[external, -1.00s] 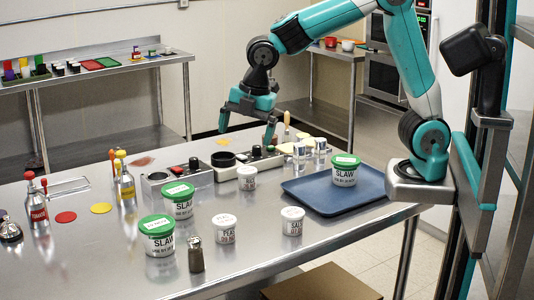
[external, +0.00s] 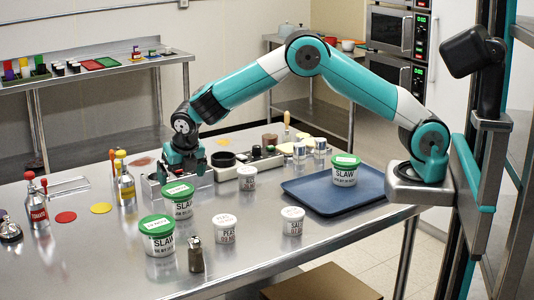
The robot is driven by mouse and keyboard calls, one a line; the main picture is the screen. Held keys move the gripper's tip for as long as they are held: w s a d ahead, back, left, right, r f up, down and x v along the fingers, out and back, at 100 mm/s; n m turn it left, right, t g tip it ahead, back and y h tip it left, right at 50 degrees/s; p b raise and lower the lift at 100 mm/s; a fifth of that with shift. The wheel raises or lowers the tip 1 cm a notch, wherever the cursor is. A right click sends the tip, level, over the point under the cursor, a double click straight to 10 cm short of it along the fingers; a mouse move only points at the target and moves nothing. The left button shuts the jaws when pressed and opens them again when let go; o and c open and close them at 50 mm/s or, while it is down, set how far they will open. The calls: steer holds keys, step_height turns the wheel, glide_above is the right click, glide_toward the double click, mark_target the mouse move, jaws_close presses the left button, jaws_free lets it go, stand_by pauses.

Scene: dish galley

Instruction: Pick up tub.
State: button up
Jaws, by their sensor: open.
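Three white tubs with green lids marked SLAW are in the external view. One tub (external: 183,208) stands on the steel table at the middle left, a second tub (external: 159,245) stands nearer the front edge, and a third (external: 344,177) stands on the blue tray (external: 300,191). Smaller white-lidded tubs stand at the front (external: 224,236), to its right (external: 293,227) and farther back (external: 247,184). My gripper (external: 184,171) is open and points down just above or behind the first green-lidded tub. I cannot tell whether it touches the lid.
A control box (external: 246,164) with knobs stands right of my gripper. The front right of the table is clear.

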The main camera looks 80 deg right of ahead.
mark_target(178, 189)
steer(key=p+x, duration=0.2)
steer(key=x, duration=0.7)
steer(key=shift+w+d, duration=0.1)
steer(key=shift+w, duration=0.05)
steer(key=shift+r, duration=0.1)
steer(key=c, duration=0.7)
steer(key=shift+r, duration=0.1)
